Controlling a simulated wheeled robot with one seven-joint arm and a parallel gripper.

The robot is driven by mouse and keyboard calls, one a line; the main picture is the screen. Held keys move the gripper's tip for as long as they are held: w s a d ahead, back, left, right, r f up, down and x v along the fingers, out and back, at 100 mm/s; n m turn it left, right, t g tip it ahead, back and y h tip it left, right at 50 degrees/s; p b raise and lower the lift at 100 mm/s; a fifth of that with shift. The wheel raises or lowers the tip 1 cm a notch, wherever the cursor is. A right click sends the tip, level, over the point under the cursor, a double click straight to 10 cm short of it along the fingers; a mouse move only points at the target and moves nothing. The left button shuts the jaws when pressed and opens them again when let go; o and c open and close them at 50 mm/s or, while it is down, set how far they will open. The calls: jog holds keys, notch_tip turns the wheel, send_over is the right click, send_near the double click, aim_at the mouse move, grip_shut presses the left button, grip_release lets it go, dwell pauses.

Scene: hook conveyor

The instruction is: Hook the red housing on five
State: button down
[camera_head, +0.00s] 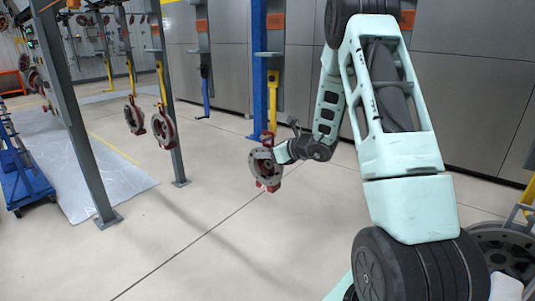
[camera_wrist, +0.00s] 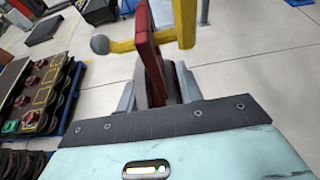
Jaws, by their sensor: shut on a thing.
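My gripper (camera_head: 280,154) is shut on the housing (camera_head: 266,170), a grey round body with red parts, held upright below a hanging yellow hook (camera_head: 273,95). In the wrist view, the grey fingers (camera_wrist: 157,92) flank the housing's red bracket (camera_wrist: 149,50). The yellow hook (camera_wrist: 121,45) shows on both sides of this bracket, with its grey ball tip at the left. The bracket covers the hook's middle, and I cannot tell for sure whether the hook passes through its opening. The number on the orange plate (camera_head: 275,21) above is not legible.
Two housings (camera_head: 134,117) (camera_head: 163,129) hang on yellow hooks at the left. A blue hook (camera_head: 206,95) hangs empty nearby. A blue post (camera_head: 258,70) stands close behind the held housing. A blue cart (camera_head: 25,175) is far left. The floor in front is clear.

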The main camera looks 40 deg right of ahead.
jog(key=shift+r, duration=0.15)
jog(key=c, duration=0.8)
grip_release()
jog(key=shift+c, duration=0.2)
jog(key=shift+f, duration=0.2)
jog(key=a+b+v, duration=0.1)
jog(key=b+v, duration=0.1)
jog(key=v, duration=0.5)
jog(key=shift+s+d+r, duration=0.15)
jog(key=shift+s+d, duration=0.1)
jog(key=shift+d, duration=0.25)
